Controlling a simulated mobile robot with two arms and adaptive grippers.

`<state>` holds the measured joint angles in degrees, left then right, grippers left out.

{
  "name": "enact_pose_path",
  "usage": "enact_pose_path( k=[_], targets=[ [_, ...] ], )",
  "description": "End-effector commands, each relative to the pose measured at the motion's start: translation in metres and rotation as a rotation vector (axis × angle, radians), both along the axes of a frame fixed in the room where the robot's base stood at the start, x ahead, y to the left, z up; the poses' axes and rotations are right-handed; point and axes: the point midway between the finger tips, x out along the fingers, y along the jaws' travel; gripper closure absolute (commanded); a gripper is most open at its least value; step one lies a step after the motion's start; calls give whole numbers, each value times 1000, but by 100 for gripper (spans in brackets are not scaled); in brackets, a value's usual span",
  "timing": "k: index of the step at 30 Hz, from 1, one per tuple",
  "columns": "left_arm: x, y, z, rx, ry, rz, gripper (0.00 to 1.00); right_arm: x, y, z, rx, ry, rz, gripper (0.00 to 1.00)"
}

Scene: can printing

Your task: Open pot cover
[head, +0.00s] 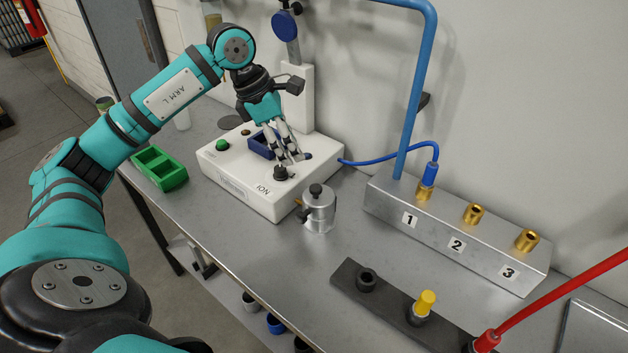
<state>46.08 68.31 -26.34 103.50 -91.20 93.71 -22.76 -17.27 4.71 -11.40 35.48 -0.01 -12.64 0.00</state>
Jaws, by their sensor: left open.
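A small silver pot (319,213) with a black side handle stands on the grey workbench. Its cover (317,192) is on top and has a black knob. My left gripper (291,160) is open and points down over the white machine (245,185), behind and slightly left of the pot. Its fingers are apart from the pot and its cover, and I see nothing held between them. A black knob on the machine is close below the fingertips. My right gripper is not in view.
A metal block (465,242) with brass fittings numbered 1, 2 and 3 lies right of the pot. A dark rack (390,305) with a yellow-capped piece is in front. A green tray (159,168) is at left. Bare bench (270,255) lies left of the pot.

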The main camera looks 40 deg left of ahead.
Motion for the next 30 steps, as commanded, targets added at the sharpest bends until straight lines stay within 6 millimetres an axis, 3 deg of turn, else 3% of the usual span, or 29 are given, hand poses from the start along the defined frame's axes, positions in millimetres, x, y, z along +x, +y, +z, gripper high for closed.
enact_pose_path(
  k=[9, 15, 21, 30],
  targets=[
    [16, -23, -64, -4, 4, -5, 50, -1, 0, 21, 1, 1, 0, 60],
    [26, -33, -96, -5, 2, -2, 50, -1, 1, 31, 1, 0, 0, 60],
    [31, -37, -113, -4, -1, -3, 50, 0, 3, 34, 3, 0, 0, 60],
    [31, -38, -117, -2, -2, -2, 50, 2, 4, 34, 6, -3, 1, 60]
  ],
)
